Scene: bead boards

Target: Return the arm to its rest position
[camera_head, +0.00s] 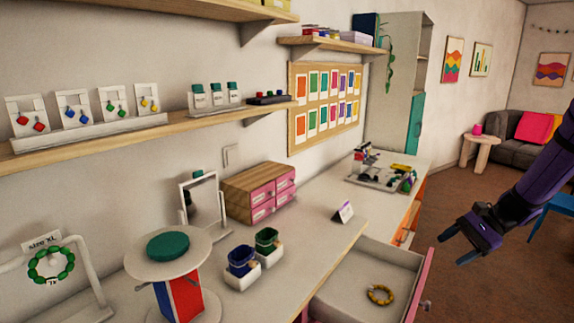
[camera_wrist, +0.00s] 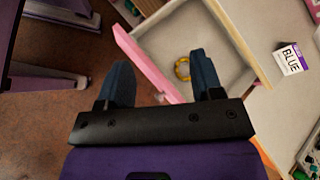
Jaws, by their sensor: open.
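My gripper (camera_head: 462,245) hangs at the right in the head view, over the floor beside the open drawer. In the wrist view my gripper (camera_wrist: 160,84) shows two dark blue fingers spread apart with nothing between them. My purple arm reaches in from the right edge of the head view. A yellow beaded bracelet (camera_head: 380,294) lies in the open drawer (camera_head: 345,281) with a pink front. The bracelet also shows in the wrist view (camera_wrist: 182,70), partly behind a finger.
The open drawer juts out from the counter (camera_head: 270,295) near my gripper. A small label card (camera_head: 343,213) stands on the counter; in the wrist view the card (camera_wrist: 291,60) reads BLUE. A blue chair (camera_head: 552,205) stands right, partly behind my arm. Floor (camera_head: 470,190) beyond the gripper is clear.

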